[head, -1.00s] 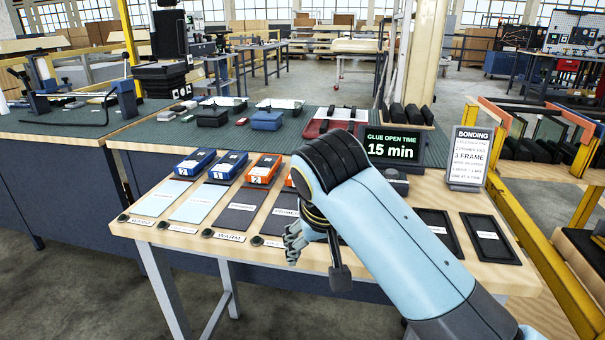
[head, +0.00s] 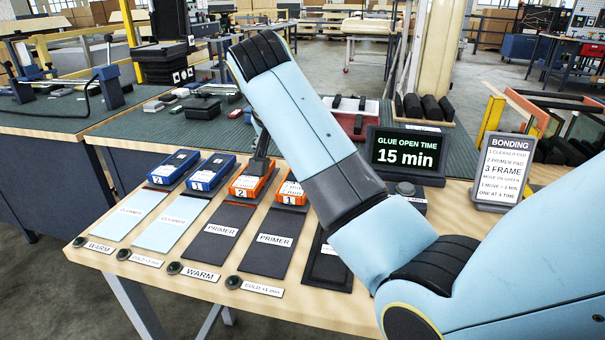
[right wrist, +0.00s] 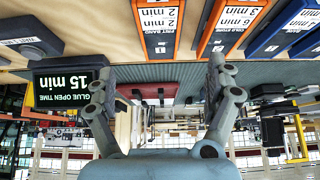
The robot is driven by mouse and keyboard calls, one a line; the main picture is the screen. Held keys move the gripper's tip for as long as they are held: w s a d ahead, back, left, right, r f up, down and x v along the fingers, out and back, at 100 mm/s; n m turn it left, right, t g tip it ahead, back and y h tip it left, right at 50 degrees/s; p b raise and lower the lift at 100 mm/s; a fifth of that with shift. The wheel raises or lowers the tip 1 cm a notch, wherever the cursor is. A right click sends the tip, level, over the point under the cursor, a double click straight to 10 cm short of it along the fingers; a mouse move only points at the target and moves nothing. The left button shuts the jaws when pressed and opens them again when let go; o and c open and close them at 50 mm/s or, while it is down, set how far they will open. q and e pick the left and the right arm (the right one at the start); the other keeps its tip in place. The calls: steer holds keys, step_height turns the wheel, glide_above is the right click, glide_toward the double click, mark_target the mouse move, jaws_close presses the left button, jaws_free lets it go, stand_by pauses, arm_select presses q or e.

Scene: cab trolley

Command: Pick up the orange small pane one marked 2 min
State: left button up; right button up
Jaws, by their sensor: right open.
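Two orange blocks stand side by side on the wooden table. In the right wrist view, which is upside down, the orange block marked 2 min (right wrist: 160,22) lies ahead between the fingers. The other orange block (right wrist: 232,22) has a label with larger minutes, including 6 min. In the head view the orange blocks show as one with a 1 (head: 291,189) and one with a 2 (head: 248,186). My right gripper (right wrist: 160,70) is open and empty, short of the blocks. In the head view my arm mostly hides it. My left gripper is out of view.
Two blue blocks (head: 211,173) (head: 172,169) stand left of the orange ones. Cleaner and primer pads lie in front. The glue timer screen (head: 408,150) reads 15 min, beside the bonding sign (head: 505,160). A red tray (head: 350,115) is behind.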

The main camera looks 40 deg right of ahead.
glide_above(294, 186)
step_height(294, 186, down, 4)
steer(key=shift+s+a+f+b, duration=0.1)
steer(key=shift+s+b, duration=0.05)
steer(key=shift+b, duration=0.3)
steer(key=shift+f, duration=0.2)
steer(key=b+x, duration=0.1)
steer(key=x, duration=0.3)
steer(key=shift+w+d+f, duration=0.2)
steer(key=shift+d+f, duration=0.05)
steer(key=shift+f, duration=0.05)
steer(key=shift+d+f, duration=0.1)
steer(key=shift+f, duration=0.05)
steer(key=c, duration=1.3)
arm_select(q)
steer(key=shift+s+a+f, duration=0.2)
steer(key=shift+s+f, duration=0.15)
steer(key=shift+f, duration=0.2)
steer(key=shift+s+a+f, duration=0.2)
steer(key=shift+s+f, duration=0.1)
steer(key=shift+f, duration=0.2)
arm_select(e)
steer(key=shift+c, duration=0.6)
